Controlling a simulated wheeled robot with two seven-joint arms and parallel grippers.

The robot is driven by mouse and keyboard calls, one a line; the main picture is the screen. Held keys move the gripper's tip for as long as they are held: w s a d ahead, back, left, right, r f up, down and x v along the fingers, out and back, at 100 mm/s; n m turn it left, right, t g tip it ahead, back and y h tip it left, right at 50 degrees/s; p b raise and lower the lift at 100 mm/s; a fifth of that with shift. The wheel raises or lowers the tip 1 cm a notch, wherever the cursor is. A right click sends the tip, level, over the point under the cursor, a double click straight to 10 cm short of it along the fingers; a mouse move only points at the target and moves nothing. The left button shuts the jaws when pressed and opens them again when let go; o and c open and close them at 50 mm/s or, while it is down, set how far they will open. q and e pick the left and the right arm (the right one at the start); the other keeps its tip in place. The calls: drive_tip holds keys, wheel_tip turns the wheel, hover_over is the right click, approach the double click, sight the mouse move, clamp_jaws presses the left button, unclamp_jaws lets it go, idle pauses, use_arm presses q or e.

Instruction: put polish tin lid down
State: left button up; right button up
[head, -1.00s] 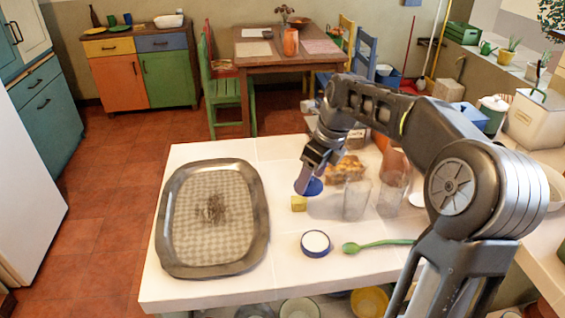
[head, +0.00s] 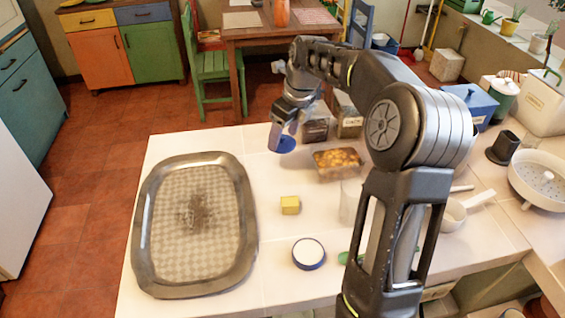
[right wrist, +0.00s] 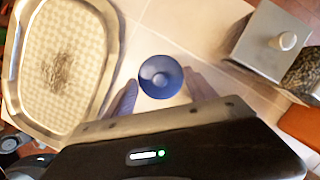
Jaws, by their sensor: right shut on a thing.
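The blue polish tin lid (head: 287,146) is at the tips of my right gripper (head: 281,137), over the far part of the white counter. In the right wrist view the round lid (right wrist: 160,76) sits between the two fingers of the gripper (right wrist: 162,92), which is shut on it. I cannot tell whether the lid touches the counter. The round tin (head: 308,253), with a pale top and blue rim, stands near the counter's front, apart from the lid. My left gripper is not in view.
A large metal tray (head: 195,225) fills the counter's left side. A yellow block (head: 290,205) lies between lid and tin. A container of orange-brown pieces (head: 338,160) and boxes (head: 316,123) stand right of the lid. Bare counter (head: 262,180) shows between tray and block.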

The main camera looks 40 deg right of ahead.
sight(286, 144)
wheel_tip(286, 144, down, 5)
drive_tip(key=shift+r, duration=0.1)
drive_tip(key=shift+f+p, duration=0.4)
drive_tip(key=shift+f, duration=1.5)
drive_tip(key=shift+f, duration=0.1)
drive_tip(key=shift+f, duration=0.15)
drive_tip(key=o, duration=1.3)
drive_tip(key=shift+r, duration=0.25)
drive_tip(key=b+v, duration=0.1)
drive_tip(key=v, duration=1.1)
